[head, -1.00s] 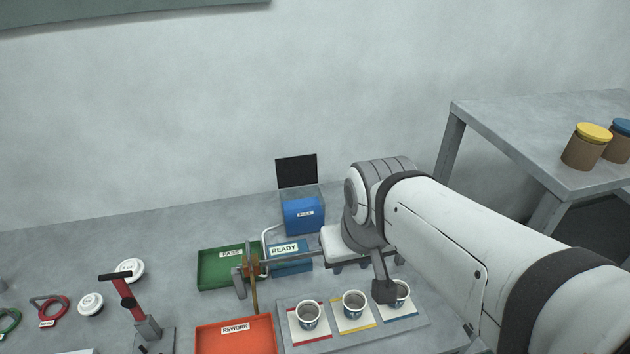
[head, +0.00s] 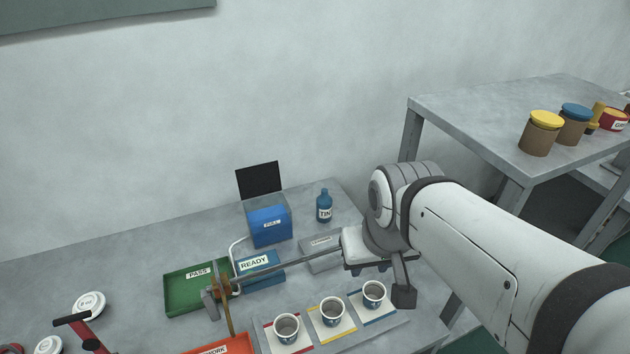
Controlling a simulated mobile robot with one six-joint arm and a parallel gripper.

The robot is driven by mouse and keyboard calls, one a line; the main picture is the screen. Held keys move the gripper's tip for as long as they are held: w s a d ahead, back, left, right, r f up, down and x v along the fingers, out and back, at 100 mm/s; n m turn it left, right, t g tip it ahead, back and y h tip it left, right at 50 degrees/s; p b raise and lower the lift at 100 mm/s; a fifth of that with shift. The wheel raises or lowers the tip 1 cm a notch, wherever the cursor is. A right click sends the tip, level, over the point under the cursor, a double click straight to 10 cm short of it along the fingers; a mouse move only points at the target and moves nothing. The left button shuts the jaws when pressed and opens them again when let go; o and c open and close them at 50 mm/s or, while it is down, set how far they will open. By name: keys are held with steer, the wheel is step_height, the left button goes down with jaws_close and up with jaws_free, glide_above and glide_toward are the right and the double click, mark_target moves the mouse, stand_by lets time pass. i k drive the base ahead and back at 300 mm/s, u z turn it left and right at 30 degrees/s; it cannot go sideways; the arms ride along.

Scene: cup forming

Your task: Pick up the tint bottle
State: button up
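The tint bottle (head: 324,206) is small, dark blue and upright at the back of the main table, with a white label reading "TIN". It stands just right of the blue box marked FULL. My gripper (head: 368,264) is to the right of the bottle and nearer the camera, visibly apart from it.
Three cups stand on coloured cards on a board (head: 397,322). A green PASS tray (head: 180,297), a blue READY bin (head: 263,279) and a grey box (head: 322,261) lie left of my gripper. A thin rod (head: 290,268) spans toward it. A side table (head: 470,110) holds jars.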

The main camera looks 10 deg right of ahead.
mark_target(324, 203)
steer(key=z, duration=0.35)
steer(key=k, duration=0.2)
steer(key=u, duration=2)
steer(key=k, duration=0.95)
steer(key=z, duration=1.5)
steer(key=i, duration=1)
steer(key=z, duration=0.05)
